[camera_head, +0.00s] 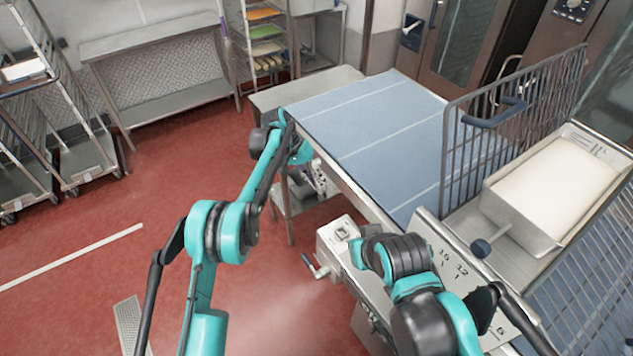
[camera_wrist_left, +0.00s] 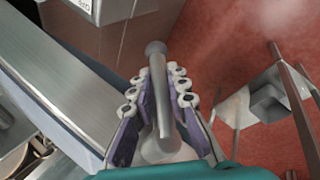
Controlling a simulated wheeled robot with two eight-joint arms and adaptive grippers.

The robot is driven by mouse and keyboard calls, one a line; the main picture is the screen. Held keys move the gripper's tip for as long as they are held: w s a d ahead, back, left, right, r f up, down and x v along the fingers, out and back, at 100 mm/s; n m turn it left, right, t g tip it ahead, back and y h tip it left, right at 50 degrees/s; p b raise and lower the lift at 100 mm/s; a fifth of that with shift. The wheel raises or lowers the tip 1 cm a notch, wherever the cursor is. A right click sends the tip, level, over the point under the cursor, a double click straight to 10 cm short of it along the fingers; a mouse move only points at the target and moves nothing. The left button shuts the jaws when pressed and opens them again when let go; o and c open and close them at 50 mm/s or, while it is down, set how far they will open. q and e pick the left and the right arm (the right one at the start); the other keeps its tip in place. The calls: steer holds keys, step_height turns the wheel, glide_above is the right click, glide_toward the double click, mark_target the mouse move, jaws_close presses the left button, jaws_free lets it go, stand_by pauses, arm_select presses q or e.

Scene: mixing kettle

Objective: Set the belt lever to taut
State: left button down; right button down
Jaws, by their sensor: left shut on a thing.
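The belt lever, a grey rod with a rounded knob, shows in the left wrist view (camera_wrist_left: 161,95). It stands between the purple-padded fingers of my left gripper (camera_wrist_left: 158,78), which is shut on it. The knob end sticks out beyond the fingertips, and the rounded base is partly visible near the palm. In the head view my left gripper (camera_head: 316,180) is small, beside the near left side of the blue belt table (camera_head: 370,120). I cannot make out the lever there. My right arm crosses the lower right; its gripper is not visible.
A steel beam (camera_wrist_left: 90,95) runs close on the left in the wrist view. Red floor lies open at left.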

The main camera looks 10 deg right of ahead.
stand_by(0.3)
arm_select(q)
steer(key=c, duration=1.5)
jaws_free()
steer(key=shift+o, duration=0.2)
steer(key=v, duration=1.2)
steer(key=shift+a, duration=0.1)
